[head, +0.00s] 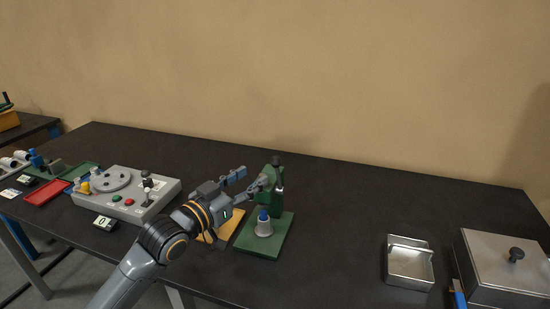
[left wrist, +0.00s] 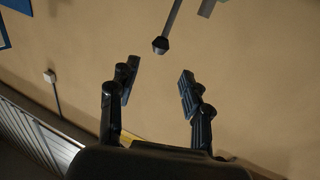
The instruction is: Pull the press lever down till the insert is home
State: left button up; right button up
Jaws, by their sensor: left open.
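The green press (head: 278,180) stands on a green base plate (head: 263,247) in the middle of the table. A blue insert (head: 263,214) sits upright on top of a pale grey, cone-like part (head: 264,229) on the plate. My left gripper (head: 253,178) is open and empty, in front of and left of the press head, overlapping it in the head view. In the left wrist view a grey lever rod (left wrist: 173,17) with a dark knob (left wrist: 160,45) hangs beyond and between the open fingers (left wrist: 157,86), apart from them. The lever is hard to make out in the head view.
A grey control box (head: 125,193) with buttons and a red tray (head: 46,192) lie at left. An orange-yellow item (head: 226,231) is partly hidden under my arm. An open metal tray (head: 409,264) and a lidded metal box (head: 505,262) stand at right. Table between is clear.

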aim_at(273, 163)
pick_arm(q)
jog(key=p+x, duration=0.2)
jog(key=x, duration=0.7)
jog(key=shift+w+d, duration=0.2)
jog(key=shift+w+d+f, duration=0.1)
jog(key=shift+w+d, duration=0.3)
jog(key=shift+w, duration=0.1)
pick_arm(e)
jog(key=shift+s+a+r, duration=0.1)
jog(key=shift+a+r, duration=0.15)
jog(key=shift+r, duration=0.35)
jog(key=shift+s+a+r, duration=0.1)
jog(key=shift+a+r, duration=0.15)
jog(key=shift+r, duration=0.35)
pick_arm(q)
jog(key=shift+c, duration=0.4)
pick_arm(e)
jog(key=shift+d, duration=0.2)
pick_arm(q)
grip_shut()
pick_arm(e)
jog(key=shift+w, duration=0.1)
